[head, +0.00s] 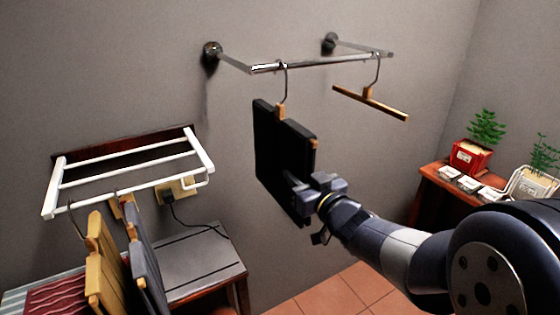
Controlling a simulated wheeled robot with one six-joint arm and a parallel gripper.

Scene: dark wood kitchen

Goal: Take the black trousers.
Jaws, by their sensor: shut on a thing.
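The black trousers (278,150) hang folded over a wooden hanger (282,112), whose hook is on the front bar of the wall rail. My gripper (304,196) is at the lower right part of the trousers and is shut on them. The fingertips are partly hidden against the dark cloth. The trousers are still over the hanger.
An empty wooden hanger (370,103) hangs to the right on the metal rail (320,63). A white rack (130,172) is at the left, with yellow (104,262) and dark grey (146,260) trousers on hangers below it. Potted plants (472,155) stand on a wooden shelf at the right.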

